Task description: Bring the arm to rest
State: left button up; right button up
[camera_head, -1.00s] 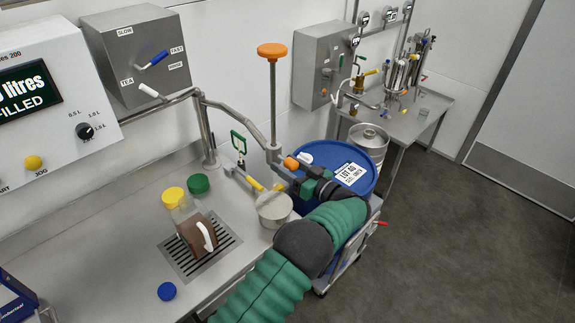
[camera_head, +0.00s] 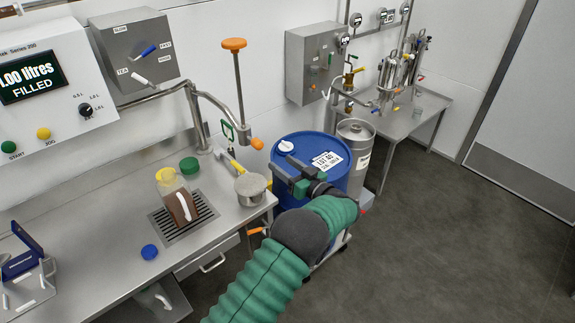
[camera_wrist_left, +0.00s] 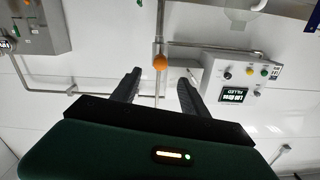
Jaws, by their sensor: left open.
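My left arm, in a green sleeve with a dark joint, comes in from the bottom of the head view. My left gripper (camera_head: 281,177) hangs in front of the blue drum (camera_head: 325,150), its fingers pointing left. In the left wrist view the two dark fingers (camera_wrist_left: 160,90) stand apart with nothing between them. An orange knob (camera_wrist_left: 160,62) shows beyond them, at a distance. My right gripper is not in view.
The steel bench (camera_head: 110,205) on the left holds a jug (camera_head: 178,202) of brown liquid on a drain grate, a pot (camera_head: 250,187), and green and blue lids. The filler display (camera_head: 33,81) reads "1.00 litres FILLED". Open floor (camera_head: 440,230) lies at right.

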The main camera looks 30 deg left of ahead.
pick_arm(q)
jog(key=w+d+r+m+t+h, duration=0.3)
jog(key=w+m+t+h, duration=0.1)
jog(key=t+h, duration=0.15)
jog(key=s+d+f+m+g+h, duration=0.1)
jog(key=s+d+f+m+h, duration=0.35)
jog(key=s+d+h, duration=0.4)
jog(key=s+f+m+g+h, duration=0.1)
jog(key=s+f+g, duration=0.1)
jog(key=s, duration=0.7)
jog(key=s+d+f+m+g, duration=0.1)
jog(key=s+f+g, duration=0.1)
jog(key=s, duration=0.8)
jog(key=s+f+m+g+h, duration=0.1)
jog(key=s+f+g, duration=0.2)
jog(key=s, duration=0.6)
jog(key=shift+s+d+g+h, duration=0.3)
jog(key=shift+d+g, duration=0.1)
jog(key=shift+g, duration=0.45)
jog(key=shift+w+f, duration=0.1)
